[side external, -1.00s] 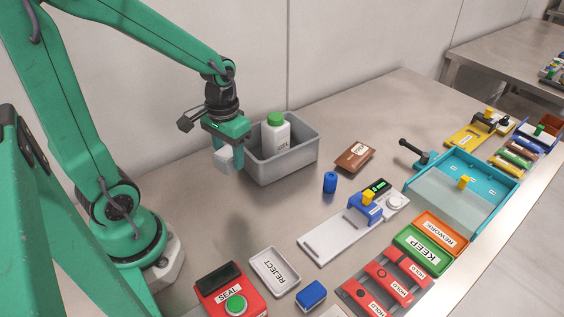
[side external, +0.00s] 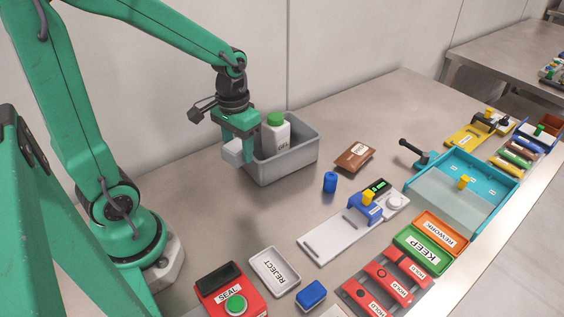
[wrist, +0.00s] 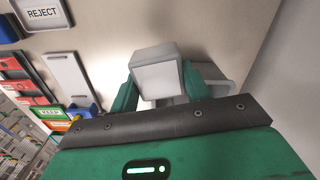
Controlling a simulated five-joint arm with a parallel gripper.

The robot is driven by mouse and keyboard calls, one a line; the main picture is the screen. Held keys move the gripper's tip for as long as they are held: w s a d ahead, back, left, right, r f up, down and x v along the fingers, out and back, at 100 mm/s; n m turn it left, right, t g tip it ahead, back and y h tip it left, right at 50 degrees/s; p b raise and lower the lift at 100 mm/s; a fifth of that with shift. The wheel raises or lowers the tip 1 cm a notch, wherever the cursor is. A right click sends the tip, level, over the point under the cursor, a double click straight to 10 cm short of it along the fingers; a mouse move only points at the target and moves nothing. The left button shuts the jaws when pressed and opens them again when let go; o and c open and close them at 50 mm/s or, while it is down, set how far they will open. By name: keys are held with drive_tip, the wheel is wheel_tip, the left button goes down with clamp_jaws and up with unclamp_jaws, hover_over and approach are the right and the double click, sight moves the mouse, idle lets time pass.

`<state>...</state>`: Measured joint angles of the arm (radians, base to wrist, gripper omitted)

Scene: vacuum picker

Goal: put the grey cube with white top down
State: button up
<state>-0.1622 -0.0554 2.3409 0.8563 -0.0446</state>
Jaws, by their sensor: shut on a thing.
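My gripper (side external: 241,148) is shut on the grey cube with white top (side external: 232,153) and holds it at the left end of a grey open bin (side external: 282,168) in the side view. I cannot tell the exact gap between the cube and the table or the bin wall. In the wrist view the cube (wrist: 157,76) sits between the two green fingers of my gripper (wrist: 159,90), its pale face towards the camera. The far finger is mostly hidden in the side view.
The bin holds a white bottle with a green cap (side external: 276,133). A blue cylinder (side external: 330,182), a brown pouch (side external: 354,157) and a REJECT tray (side external: 274,291) lie to the right and front. The table (side external: 222,224) in front of the cube is clear.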

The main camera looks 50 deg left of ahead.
drive_tip(key=w+d+r+m, duration=0.1)
drive_tip(key=w+d+r, duration=0.1)
drive_tip(key=w, duration=0.4)
drive_tip(key=w+d+r+m, duration=0.1)
drive_tip(key=w+d+r, duration=0.1)
drive_tip(key=w+r, duration=0.2)
drive_tip(key=shift+w+d+r, duration=0.3)
drive_tip(key=shift+w, duration=0.8)
drive_tip(key=s+d+f, duration=0.2)
drive_tip(key=d+f, duration=0.2)
drive_tip(key=d, duration=0.3)
drive_tip(key=s+d+f, duration=0.2)
drive_tip(key=d+f, duration=0.2)
drive_tip(key=d, duration=0.2)
hover_over(309, 186)
wheel_tip(309, 186, down, 6)
drive_tip(key=shift+f, duration=2.25)
drive_tip(key=o, duration=1)
drive_tip(key=shift+f, duration=0.1)
